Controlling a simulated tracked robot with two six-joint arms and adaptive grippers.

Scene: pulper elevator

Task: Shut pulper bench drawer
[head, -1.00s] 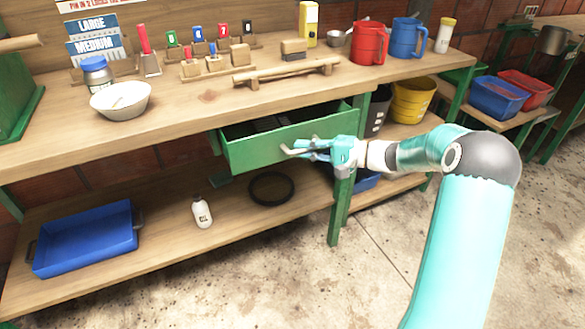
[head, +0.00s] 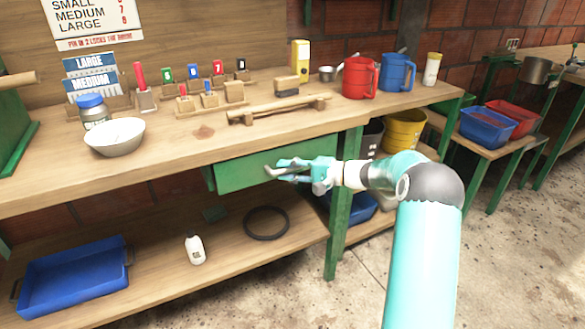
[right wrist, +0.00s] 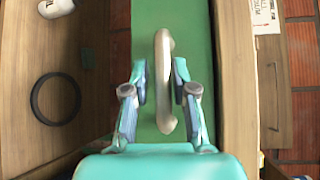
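The green bench drawer (head: 240,172) is under the front edge of the wooden bench top. Its front shows and its inside does not; a narrow dark green strip shows at its left end, and I cannot tell whether it is fully flush. My right gripper (head: 275,170) is at the right part of the drawer front. In the right wrist view, my right gripper (right wrist: 160,82) has its fingers apart, one on each side of the pale bar handle (right wrist: 163,80). The handle is close to the right finger, with a gap to the left one. My left gripper is not in view.
The bench top (head: 195,150) holds a bowl (head: 115,138), a jar, a red jug (head: 359,78) and a blue jug (head: 397,72). The lower shelf holds a blue tray (head: 72,275), a white bottle (head: 195,250) and a black ring (head: 266,223). A green leg (head: 338,225) stands below my right wrist.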

